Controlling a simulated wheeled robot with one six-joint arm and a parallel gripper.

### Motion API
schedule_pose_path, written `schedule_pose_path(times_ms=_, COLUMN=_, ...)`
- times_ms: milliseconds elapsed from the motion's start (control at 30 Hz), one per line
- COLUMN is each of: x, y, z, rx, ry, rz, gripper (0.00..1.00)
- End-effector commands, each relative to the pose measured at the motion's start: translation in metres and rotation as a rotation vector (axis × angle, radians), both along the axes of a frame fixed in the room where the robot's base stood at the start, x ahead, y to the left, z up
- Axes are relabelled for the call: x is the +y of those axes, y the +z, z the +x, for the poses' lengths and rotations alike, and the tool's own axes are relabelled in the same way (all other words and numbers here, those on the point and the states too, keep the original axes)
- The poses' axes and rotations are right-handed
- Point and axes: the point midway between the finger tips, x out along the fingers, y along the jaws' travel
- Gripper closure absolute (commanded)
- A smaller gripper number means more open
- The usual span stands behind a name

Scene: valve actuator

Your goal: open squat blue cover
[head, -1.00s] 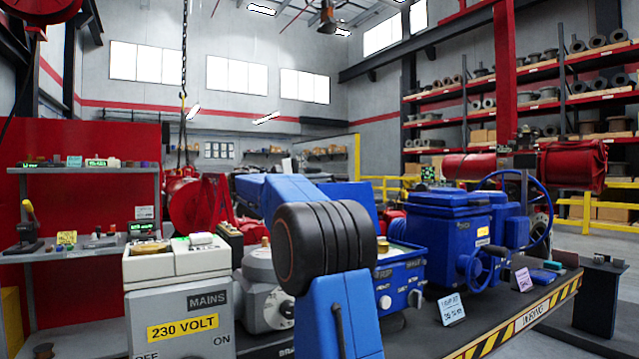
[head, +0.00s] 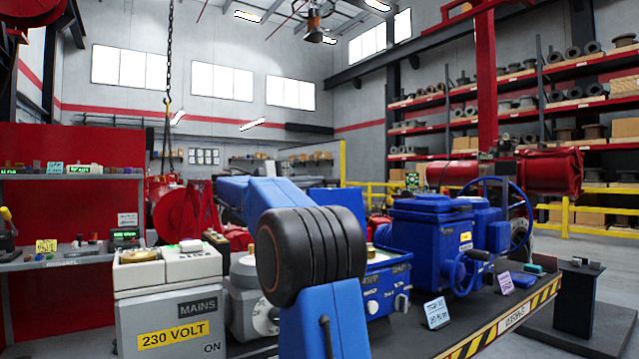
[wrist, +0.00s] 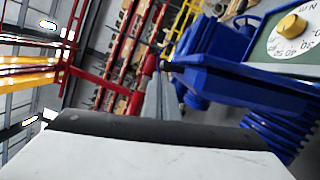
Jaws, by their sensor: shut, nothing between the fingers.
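A low blue box (head: 386,288) with front knobs and a yellow top knob stands on the bench, right of my arm in the head view. A blue panel (head: 339,201) stands upright behind my arm; it looks like its cover raised, but the hinge is hidden. In the wrist view, a blue plate (wrist: 230,80) lies beside a green dial face (wrist: 290,40) with a yellow knob. My gripper (wrist: 153,85) is shut and empty, close to the plate's edge; contact cannot be told. In the head view my arm hides the gripper.
A larger blue actuator (head: 435,220) with a handwheel (head: 505,215) stands right of the low box. A grey mains box (head: 165,305) stands left of my arm. Small cards (head: 437,313) stand near the bench's striped front edge (head: 500,330).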

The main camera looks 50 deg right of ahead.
Motion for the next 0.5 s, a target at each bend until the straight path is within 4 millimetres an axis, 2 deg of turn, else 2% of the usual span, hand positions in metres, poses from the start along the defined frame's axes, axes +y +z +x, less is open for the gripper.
schedule_pose_path(times_ms=300, x=0.055, y=-0.004, z=0.029, rx=0.000, ry=0.003, rz=0.000, gripper=1.00)
schedule_pose_path(times_ms=500, x=0.078, y=-0.006, z=0.040, rx=0.000, ry=0.002, rz=0.000, gripper=1.00)
